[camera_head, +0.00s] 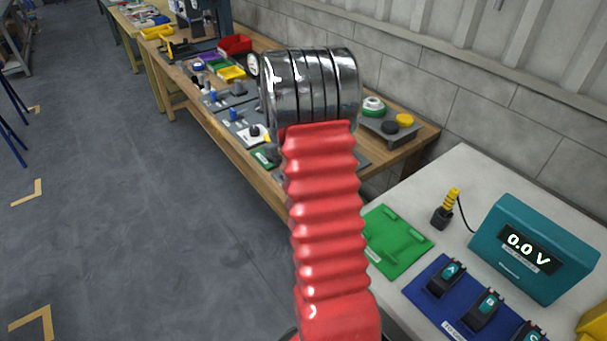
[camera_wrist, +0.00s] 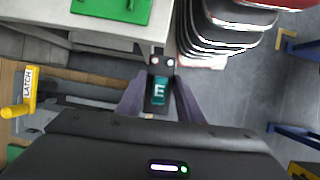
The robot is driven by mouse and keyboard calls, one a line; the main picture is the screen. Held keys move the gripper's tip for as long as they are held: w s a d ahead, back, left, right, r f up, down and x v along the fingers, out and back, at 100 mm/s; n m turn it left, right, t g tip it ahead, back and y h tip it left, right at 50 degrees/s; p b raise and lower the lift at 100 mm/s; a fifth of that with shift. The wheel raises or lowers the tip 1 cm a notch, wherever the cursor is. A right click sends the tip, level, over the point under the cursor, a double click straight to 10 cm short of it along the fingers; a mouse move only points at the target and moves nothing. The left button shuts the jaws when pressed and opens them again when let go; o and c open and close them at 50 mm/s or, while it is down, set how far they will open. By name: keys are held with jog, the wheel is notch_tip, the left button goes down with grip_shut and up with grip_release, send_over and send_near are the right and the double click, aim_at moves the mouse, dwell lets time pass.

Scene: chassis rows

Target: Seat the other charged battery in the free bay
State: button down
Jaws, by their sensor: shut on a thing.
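In the wrist view my gripper (camera_wrist: 159,104) is shut on a small black battery with a teal label E (camera_wrist: 159,90) and two round contacts at its far end. It is held clear of the surfaces around it, as far as I can tell. A yellow latch handle (camera_wrist: 27,95) with a LATCH label shows at the left of the wrist view. No free bay can be made out; the dark body below the gripper covers much of the view. In the head view my red and silver arm hides the gripper. Batteries A (camera_head: 446,279), B (camera_head: 485,309) and C (camera_head: 528,334) stand on a blue tray (camera_head: 420,291).
A teal voltmeter (camera_head: 535,250) reads 0.0 V on the pale table, beside a yellow-handled probe (camera_head: 447,206). A green tray (camera_head: 394,246) lies nearby, bare on top. A wooden bench (camera_head: 262,188) with parts and bins runs along the wall.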

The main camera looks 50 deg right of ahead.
jog(key=w+a+f, duration=0.4)
jog(key=a, duration=0.6)
jog(key=w+a+f, duration=0.3)
jog(key=a+f, duration=0.2)
jog(key=a, duration=0.6)
jog(key=w+a+f+n, duration=0.1)
jog(key=w+a+f, duration=0.3)
jog(key=a, duration=0.6)
jog(key=shift+w+a+f, duration=0.2)
jog(key=shift+w+f, duration=0.1)
jog(key=shift+f, duration=0.3)
jog(key=shift+d, duration=0.1)
